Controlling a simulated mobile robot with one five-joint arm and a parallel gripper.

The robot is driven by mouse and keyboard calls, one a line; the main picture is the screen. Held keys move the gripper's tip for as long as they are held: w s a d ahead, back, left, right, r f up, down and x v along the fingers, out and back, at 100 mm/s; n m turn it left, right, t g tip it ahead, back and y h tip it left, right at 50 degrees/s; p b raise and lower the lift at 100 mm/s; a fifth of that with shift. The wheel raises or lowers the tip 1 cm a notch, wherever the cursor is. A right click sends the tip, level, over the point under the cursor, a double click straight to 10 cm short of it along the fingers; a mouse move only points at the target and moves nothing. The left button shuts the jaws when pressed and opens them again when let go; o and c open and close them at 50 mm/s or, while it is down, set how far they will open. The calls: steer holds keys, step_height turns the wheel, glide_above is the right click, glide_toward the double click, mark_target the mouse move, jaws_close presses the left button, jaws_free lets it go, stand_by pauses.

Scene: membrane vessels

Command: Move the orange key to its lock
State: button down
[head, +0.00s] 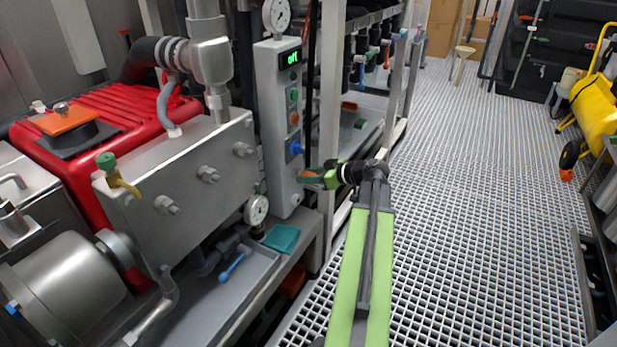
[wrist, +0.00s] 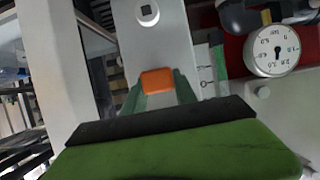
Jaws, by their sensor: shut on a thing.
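My gripper (head: 312,176) reaches left to the front of a grey control box (head: 273,120). It is shut on the orange key (wrist: 157,81), which sits between the green fingertips in the wrist view. The key shows only as a small orange patch in the head view (head: 307,173). A round silver fitting with a dark square hole, seemingly the lock (wrist: 147,13), is on the grey panel in the wrist view, apart from the key. In the head view a small round fitting (head: 295,198) is low on the box, just below my gripper. The key's far end is hidden.
The box carries a lit display (head: 290,58), several buttons and a blue knob (head: 296,147). A pressure gauge (head: 257,209) is left of the box; a gauge also shows in the wrist view (wrist: 278,50). A rack post (head: 329,110) stands close right.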

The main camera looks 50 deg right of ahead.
steer(key=shift+w, duration=0.25)
steer(key=c, duration=0.9)
jaws_free()
steer(key=p+v, duration=0.6)
steer(key=v, duration=1.1)
steer(key=shift+s+p, duration=0.2)
steer(key=shift+p, duration=0.2)
